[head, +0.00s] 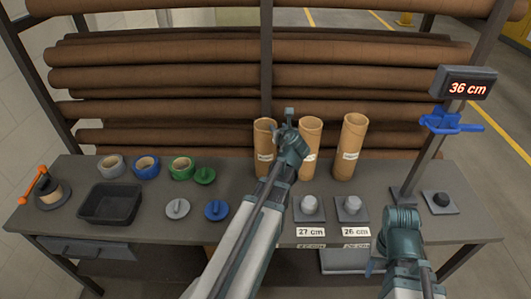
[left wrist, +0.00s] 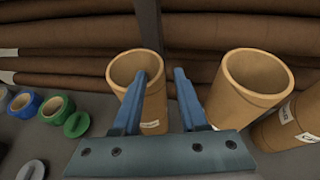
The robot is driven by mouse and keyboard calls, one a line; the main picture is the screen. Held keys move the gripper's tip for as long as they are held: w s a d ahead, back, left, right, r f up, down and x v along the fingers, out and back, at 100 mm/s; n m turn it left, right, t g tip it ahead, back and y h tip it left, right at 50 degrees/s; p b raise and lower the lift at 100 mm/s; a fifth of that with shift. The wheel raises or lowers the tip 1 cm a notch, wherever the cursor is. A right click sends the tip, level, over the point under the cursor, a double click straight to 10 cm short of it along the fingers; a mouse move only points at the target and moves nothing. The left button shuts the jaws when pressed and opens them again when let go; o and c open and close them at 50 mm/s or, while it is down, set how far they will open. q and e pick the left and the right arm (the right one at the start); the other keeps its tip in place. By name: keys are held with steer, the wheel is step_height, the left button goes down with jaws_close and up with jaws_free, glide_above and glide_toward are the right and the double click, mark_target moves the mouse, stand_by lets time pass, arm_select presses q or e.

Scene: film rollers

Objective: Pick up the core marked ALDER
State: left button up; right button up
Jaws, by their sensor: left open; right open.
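Three upright cardboard cores stand at the back of the table: a left one (head: 265,142), a middle one (head: 310,145) and a right one (head: 352,147). Each has a small white label; the words are too small to read, so I cannot tell which is ALDER. My left gripper (head: 288,125) is open, by the left and middle cores. In the left wrist view its fingers (left wrist: 163,98) overlap the right side of the left core (left wrist: 138,70); whether they touch it is unclear. The middle core (left wrist: 252,80) stands to their right. My right gripper (head: 372,267) is low at the front right, mostly hidden.
Brown rolls (head: 160,80) fill the rack behind. Tape rolls (head: 146,166), coloured discs (head: 216,210) and a black tray (head: 110,203) lie left. Grey knobs on pads marked 27 cm (head: 310,231) and 26 cm (head: 356,231) sit in front. A display (head: 466,85) reads 36 cm.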

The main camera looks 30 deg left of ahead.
mark_target(276, 125)
arm_select(q)
steer(key=b+x, duration=0.1)
steer(key=x, duration=0.3)
steer(key=shift+w+a+f, duration=0.1)
steer(key=shift+f, duration=0.05)
jaws_close()
stand_by(1.2)
